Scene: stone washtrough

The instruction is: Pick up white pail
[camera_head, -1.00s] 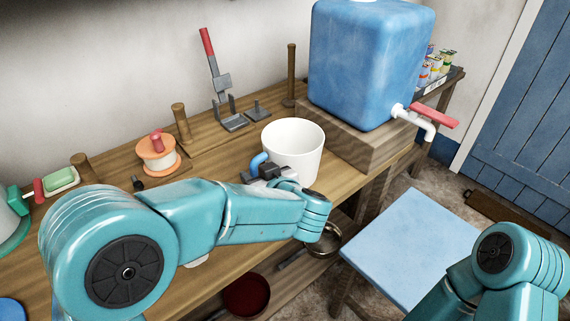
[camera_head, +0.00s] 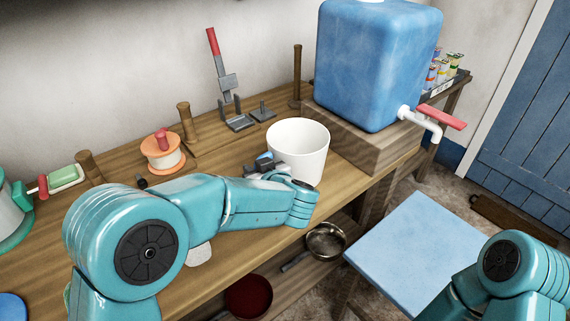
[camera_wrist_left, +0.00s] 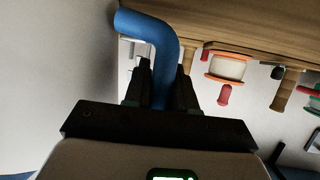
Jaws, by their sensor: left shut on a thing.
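The white pail (camera_head: 311,158) stands upright at the front part of the wooden bench in the head view, its open top facing up. Its base is partly hidden behind my left wrist. A curved blue handle (camera_head: 263,158) is on its left side. My left gripper (camera_head: 266,167) is at this handle. In the left wrist view the handle (camera_wrist_left: 163,45) runs down between the two dark fingers, and my left gripper (camera_wrist_left: 162,88) is shut on it. I cannot tell whether the pail's base touches the bench. My right arm shows at lower right, but its gripper is out of view.
A blue water container (camera_head: 375,70) with a red-handled tap (camera_head: 435,120) stands on a wooden block right of the pail. Behind are wooden pegs, a spool (camera_head: 162,152) and a red-handled metal tool (camera_head: 225,80). A pan (camera_head: 325,241) and red bowl (camera_head: 248,297) lie below.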

